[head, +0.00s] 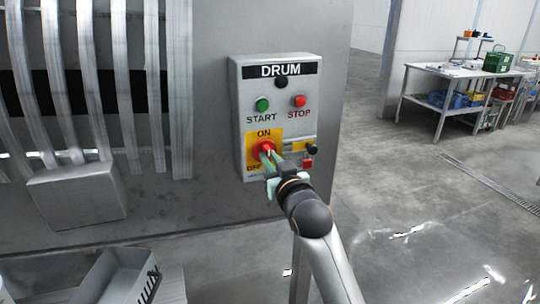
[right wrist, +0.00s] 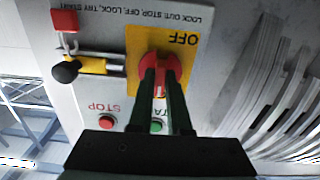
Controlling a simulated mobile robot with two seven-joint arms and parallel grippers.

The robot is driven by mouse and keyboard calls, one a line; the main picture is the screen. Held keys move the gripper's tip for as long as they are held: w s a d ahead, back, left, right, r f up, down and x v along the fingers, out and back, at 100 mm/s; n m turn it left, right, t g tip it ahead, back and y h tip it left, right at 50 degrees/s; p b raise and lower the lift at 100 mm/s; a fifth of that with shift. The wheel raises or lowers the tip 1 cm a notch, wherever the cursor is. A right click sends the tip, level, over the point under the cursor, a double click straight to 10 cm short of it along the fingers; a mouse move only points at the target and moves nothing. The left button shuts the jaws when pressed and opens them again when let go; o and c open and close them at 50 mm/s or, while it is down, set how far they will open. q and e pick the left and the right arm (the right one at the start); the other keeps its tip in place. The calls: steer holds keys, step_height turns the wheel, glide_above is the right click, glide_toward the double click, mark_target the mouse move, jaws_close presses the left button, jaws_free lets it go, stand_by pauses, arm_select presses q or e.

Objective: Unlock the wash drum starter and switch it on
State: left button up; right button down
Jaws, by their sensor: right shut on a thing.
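The grey starter box (head: 241,125), marked DRUM, is on the steel machine side. Its red rotary switch (head: 261,147) sits on a yellow plate (head: 275,134) marked ON above and OFF below. My right gripper (head: 269,161) is shut on the switch's red handle, which also shows between the fingers in the right wrist view (right wrist: 160,66). The fingers partly hide the handle, so I cannot tell surely where it points. Right of it are a black knob (head: 311,148) on a yellow-backed slide bar (right wrist: 98,64) and a red padlock (head: 308,164), hanging apart from the knob. My left gripper is out of view.
A green START button (head: 262,104) and a red STOP button (head: 299,101) sit above the switch. A grey bin (head: 118,275) is at lower left. A table (head: 430,69) with goods stands far right. The floor between is clear.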

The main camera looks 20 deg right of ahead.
stand_by(0.4)
steer(key=c, duration=0.9)
jaws_free()
steer(key=shift+o, duration=0.2)
steer(key=shift+s, duration=0.1)
steer(key=s+b, duration=0.1)
steer(key=s, duration=1.1)
steer(key=shift+s+d, duration=0.2)
